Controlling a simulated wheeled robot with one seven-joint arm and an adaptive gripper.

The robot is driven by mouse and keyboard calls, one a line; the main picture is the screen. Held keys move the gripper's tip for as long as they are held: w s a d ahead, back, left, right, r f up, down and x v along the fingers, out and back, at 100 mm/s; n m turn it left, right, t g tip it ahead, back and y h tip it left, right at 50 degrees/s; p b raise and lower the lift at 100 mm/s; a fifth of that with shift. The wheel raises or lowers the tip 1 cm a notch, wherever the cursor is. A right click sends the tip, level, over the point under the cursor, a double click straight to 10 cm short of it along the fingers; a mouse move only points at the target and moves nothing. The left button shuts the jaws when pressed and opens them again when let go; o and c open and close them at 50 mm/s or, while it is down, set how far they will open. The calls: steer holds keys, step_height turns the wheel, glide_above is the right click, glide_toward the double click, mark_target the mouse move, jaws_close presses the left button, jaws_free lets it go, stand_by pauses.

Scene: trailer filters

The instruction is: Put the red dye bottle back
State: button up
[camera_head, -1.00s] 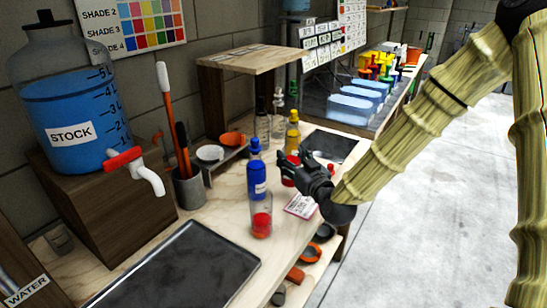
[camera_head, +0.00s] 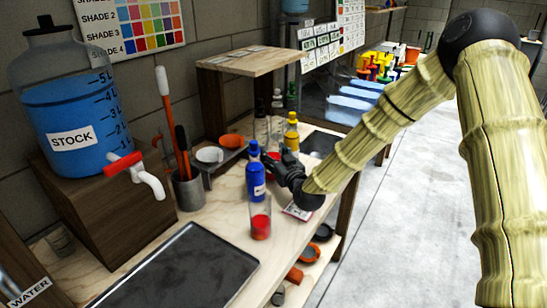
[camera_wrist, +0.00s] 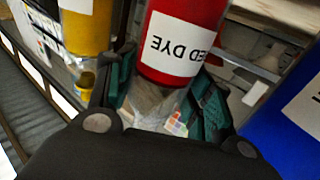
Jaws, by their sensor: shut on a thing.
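The red dye bottle (camera_wrist: 185,30) shows large in the wrist view, with its white "RED DYE" label upside down. My gripper (camera_wrist: 163,88) is shut on it, with teal finger pads on both sides. In the head view my gripper (camera_head: 285,164) is just behind and right of the blue bottle (camera_head: 256,178), over the bench. Only a small red patch of the red dye bottle (camera_head: 271,168) shows there; the rest is hidden. A yellow bottle (camera_head: 291,133) stands behind my gripper. I cannot tell whether the red bottle touches the bench.
A clear beaker with red liquid (camera_head: 260,222) stands in front of the blue bottle. A dark tray (camera_head: 185,270) lies at the front left. The stock jug (camera_head: 70,115) and a tool cup (camera_head: 188,188) are at the left. Clear bottles (camera_head: 261,130) stand behind.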

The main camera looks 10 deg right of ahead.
steer(key=shift+f, duration=0.5)
steer(key=shift+f, duration=0.15)
steer(key=o, duration=1)
steer(key=shift+s, duration=0.1)
steer(key=b+v, duration=0.1)
steer(key=v, duration=1.1)
